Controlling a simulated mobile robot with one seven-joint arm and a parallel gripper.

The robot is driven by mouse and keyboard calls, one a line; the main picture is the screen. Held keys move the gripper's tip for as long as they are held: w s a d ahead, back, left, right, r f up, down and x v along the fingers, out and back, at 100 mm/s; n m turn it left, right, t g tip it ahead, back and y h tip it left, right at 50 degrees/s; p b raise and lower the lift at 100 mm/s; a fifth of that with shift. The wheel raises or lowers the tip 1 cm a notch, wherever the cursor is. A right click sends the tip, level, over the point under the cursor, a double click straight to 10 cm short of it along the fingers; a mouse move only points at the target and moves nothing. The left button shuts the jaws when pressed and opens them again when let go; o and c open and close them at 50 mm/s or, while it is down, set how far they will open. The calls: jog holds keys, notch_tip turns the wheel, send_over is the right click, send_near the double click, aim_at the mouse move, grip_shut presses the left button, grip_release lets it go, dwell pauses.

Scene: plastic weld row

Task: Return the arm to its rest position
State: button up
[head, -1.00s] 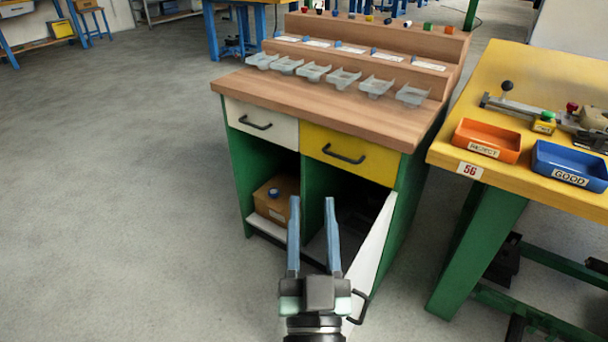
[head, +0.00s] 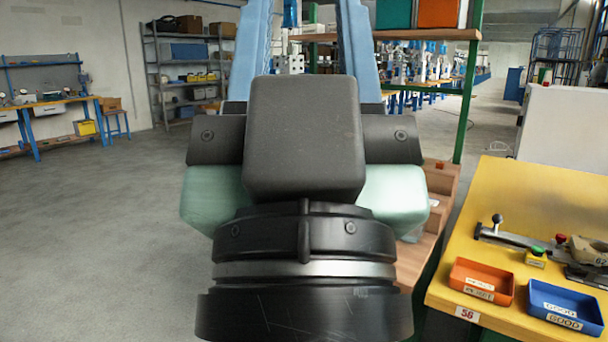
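My gripper (head: 306,12) is raised close in front of the head camera and fills the middle of the view. Its two blue fingers point up, and their tips run out of the top edge. The fingers stand apart, with shelves and benches showing between them and nothing held in the part that shows. My wrist and gripper body hide most of the wooden-topped cabinet (head: 428,228); only its right side shows.
The yellow bench (head: 530,210) stands at the right with an orange tray (head: 481,281), a blue tray (head: 562,306) and a clamp fixture on it. A grey shelf (head: 188,75) and a blue workbench (head: 50,103) stand at the back left. The floor at left is clear.

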notch_tip(320, 180, up, 30)
jog(key=p, duration=2.8)
jog(key=shift+r, duration=0.15)
jog(key=shift+o, duration=0.6)
jog(key=shift+d, duration=0.1)
